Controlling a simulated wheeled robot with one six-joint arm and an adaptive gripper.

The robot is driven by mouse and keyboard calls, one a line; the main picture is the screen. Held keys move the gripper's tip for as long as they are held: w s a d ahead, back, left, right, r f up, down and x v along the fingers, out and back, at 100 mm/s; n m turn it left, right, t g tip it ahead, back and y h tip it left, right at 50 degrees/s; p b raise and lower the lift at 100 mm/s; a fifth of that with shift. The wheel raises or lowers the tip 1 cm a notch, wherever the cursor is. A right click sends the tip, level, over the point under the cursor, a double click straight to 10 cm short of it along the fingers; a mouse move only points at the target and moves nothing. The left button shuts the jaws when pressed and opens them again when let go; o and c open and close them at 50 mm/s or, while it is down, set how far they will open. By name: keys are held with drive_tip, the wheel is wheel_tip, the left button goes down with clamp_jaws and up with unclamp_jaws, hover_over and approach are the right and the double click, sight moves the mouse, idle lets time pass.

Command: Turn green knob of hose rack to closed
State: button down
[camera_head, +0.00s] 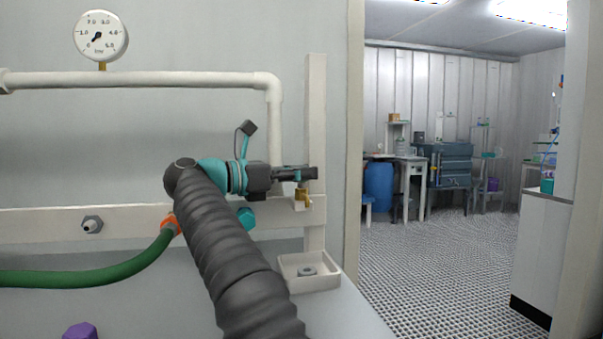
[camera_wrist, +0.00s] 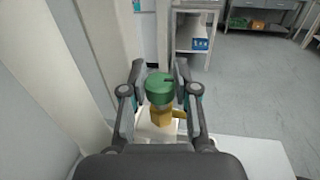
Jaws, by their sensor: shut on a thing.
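The green knob (camera_wrist: 160,88) sits on top of a brass valve body (camera_wrist: 161,117) in the wrist view. My gripper (camera_wrist: 161,84) has one finger on each side of the knob and is shut on it. In the head view, my gripper (camera_head: 315,173) reaches to the right at the rack's upright post, and the brass valve (camera_head: 302,197) shows just below the fingertips. The knob is mostly hidden behind the fingers there. The hose rack (camera_head: 45,222) is a pale board on the wall, with a green hose (camera_head: 90,277) joined by an orange fitting (camera_head: 170,223).
A white pipe (camera_head: 170,78) with a pressure gauge (camera_head: 101,36) runs above my arm. A small tray (camera_head: 325,280) holding a grey nut-like part stands below the post. A purple object (camera_head: 80,332) lies at the lower left. Open floor lies beyond the doorway at right.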

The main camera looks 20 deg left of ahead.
drive_tip(key=shift+a+f, duration=0.1)
drive_tip(key=shift+f, duration=0.2)
drive_tip(key=c, duration=0.8)
unclamp_jaws()
drive_tip(key=shift+c, duration=0.2)
drive_tip(key=shift+r, duration=0.2)
drive_tip(key=shift+r+n+t+y, duration=0.1)
drive_tip(key=shift+n+t+y, duration=0.4)
drive_tip(key=shift+t+y, duration=0.1)
drive_tip(key=shift+n+t+y, duration=0.5)
drive_tip(key=shift+y, duration=0.1)
